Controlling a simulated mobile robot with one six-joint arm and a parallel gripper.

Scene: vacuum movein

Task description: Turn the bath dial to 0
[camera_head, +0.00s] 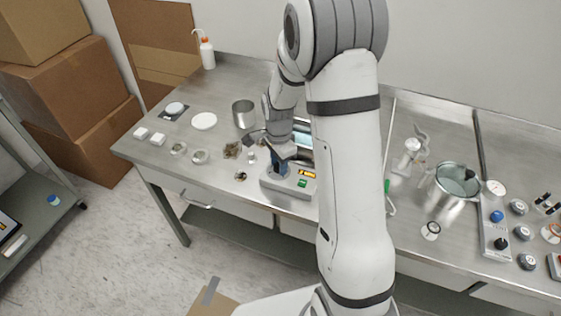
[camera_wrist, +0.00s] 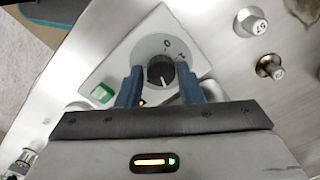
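The bath (camera_head: 283,186) is a pale box with a lit orange display, near the front edge of the steel bench. A thin pale line on the knob appears to point downward, away from the 0. My gripper (camera_wrist: 160,78) is open, with one blue finger on each side of the knob and small gaps visible. In the head view my gripper (camera_head: 281,163) is over the bath and hides the dial.
A green button (camera_wrist: 102,93) is left of the dial. Loose metal weights (camera_wrist: 250,22) lie to the right in the wrist view. A metal beaker (camera_head: 243,114) stands behind left of the bath. A steel pot (camera_head: 447,200) and several control knobs are on the right.

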